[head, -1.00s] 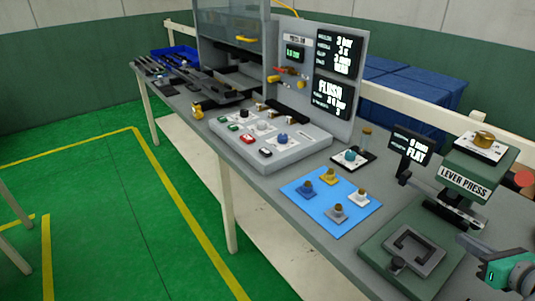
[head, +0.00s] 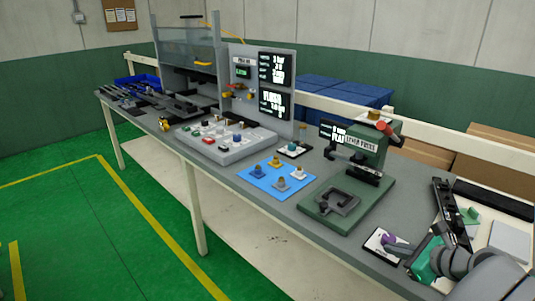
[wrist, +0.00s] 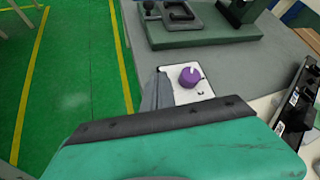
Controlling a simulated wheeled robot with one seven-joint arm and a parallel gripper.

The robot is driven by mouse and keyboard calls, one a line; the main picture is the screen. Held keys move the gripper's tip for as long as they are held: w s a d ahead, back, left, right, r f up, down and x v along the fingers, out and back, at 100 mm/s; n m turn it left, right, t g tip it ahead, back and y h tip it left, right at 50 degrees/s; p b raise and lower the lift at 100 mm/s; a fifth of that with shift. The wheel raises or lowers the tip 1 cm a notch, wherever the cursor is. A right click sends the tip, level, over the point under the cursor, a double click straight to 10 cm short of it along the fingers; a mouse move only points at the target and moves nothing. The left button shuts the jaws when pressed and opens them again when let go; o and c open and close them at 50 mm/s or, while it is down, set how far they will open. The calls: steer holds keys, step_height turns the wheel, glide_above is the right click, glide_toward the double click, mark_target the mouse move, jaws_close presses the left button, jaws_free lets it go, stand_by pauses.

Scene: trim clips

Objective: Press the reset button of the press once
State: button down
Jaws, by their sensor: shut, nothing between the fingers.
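The bench press with a clear guard (head: 188,62) and display panel (head: 240,55) stands at the back left in the head view. Its grey control box (head: 230,150) lies in front, with several small buttons in green, white and red, and a blue one (head: 237,138). Their labels are too small to read, so I cannot tell which is reset. My gripper (head: 400,249) is shut and empty at the lower right, far from the control box. Its grey fingers (wrist: 160,90) are beside a purple knob (wrist: 190,77) on a white plate; contact is unclear.
The green lever press (head: 345,195) stands between my gripper and the control box. A blue mat (head: 262,190) with several small knobbed pieces lies left of it. A dark rail (head: 452,212) is right of my gripper. Green floor is open in front of the bench.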

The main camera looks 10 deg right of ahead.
steer(key=a+f+n+g, duration=0.2)
steer(key=a+n+g, duration=0.1)
steer(key=a+n, duration=0.45)
steer(key=a+f+n+g, duration=0.2)
steer(key=a+n, duration=0.5)
steer(key=a, duration=0.2)
steer(key=s+a+n+g+h, duration=0.2)
steer(key=s+a+n+g, duration=0.1)
steer(key=s+a+n, duration=0.4)
steer(key=a+n, duration=0.3)
steer(key=n, duration=0.4)
steer(key=shift+s+f+h, duration=0.15)
steer(key=shift+s+h, duration=0.2)
steer(key=shift+h, duration=0.05)
steer(key=shift+n, duration=0.25)
